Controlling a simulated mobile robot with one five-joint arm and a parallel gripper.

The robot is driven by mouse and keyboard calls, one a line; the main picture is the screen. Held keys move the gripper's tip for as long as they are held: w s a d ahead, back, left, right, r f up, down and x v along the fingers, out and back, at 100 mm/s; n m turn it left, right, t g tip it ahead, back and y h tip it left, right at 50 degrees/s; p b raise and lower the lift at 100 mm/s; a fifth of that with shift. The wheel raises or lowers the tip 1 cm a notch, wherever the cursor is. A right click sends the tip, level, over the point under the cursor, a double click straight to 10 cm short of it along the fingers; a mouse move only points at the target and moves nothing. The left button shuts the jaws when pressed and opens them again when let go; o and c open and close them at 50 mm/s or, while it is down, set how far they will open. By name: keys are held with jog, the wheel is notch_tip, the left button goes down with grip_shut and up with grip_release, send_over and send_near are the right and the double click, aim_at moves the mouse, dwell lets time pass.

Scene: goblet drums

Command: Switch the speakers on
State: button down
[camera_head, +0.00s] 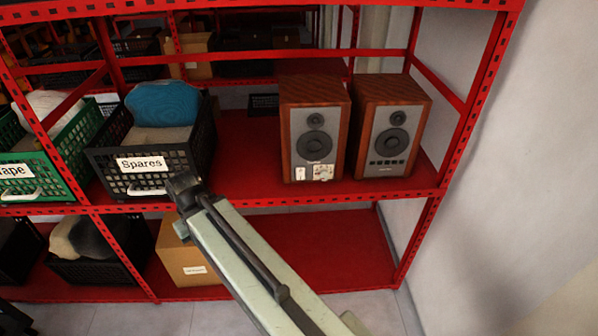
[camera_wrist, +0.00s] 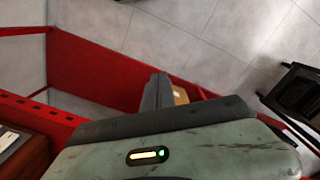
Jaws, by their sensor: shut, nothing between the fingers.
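Two wooden speakers with grey fronts stand side by side on the red shelf, at the right of the head view. The left speaker (camera_head: 313,125) has a small white plate (camera_head: 300,173) and a sticker low on its front. The right speaker (camera_head: 391,125) has a row of small dark marks low on its front. A wooden corner, probably a speaker (camera_wrist: 22,155), shows at the lower left of the wrist view. My gripper (camera_wrist: 158,92) shows as dark fingers, shut and empty. In the head view, my arm's dark end is in front of the Spares crate, left of the speakers and apart from them.
The red shelf (camera_head: 250,172) has a front rail and uprights. A black Spares crate (camera_head: 200,150) holds a blue item, with a green crate (camera_head: 70,172) to its left. A cardboard box (camera_head: 185,262) is on the lower shelf. A white wall (camera_head: 530,200) stands at right.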

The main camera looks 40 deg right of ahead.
jog(key=w+d+r+n+t+y, duration=0.1)
jog(key=d+n+t, duration=0.1)
jog(key=d, duration=0.8)
jog(key=w+d+r+n+t+y, duration=0.1)
jog(key=w+d+n, duration=0.15)
jog(key=d, duration=0.75)
jog(key=s+d+r+n+t, duration=0.1)
jog(key=s+d, duration=0.1)
jog(key=d, duration=0.5)
jog(key=s+d+r+n+t+h+p, duration=0.1)
jog(key=s+d+n, duration=0.1)
jog(key=d, duration=0.5)
jog(key=s+d+r+n+t, duration=0.2)
jog(key=s+d, duration=0.1)
jog(key=d, duration=0.4)
jog(key=shift+d+h, duration=0.25)
jog(key=shift+h, duration=0.15)
jog(key=shift+f, duration=0.2)
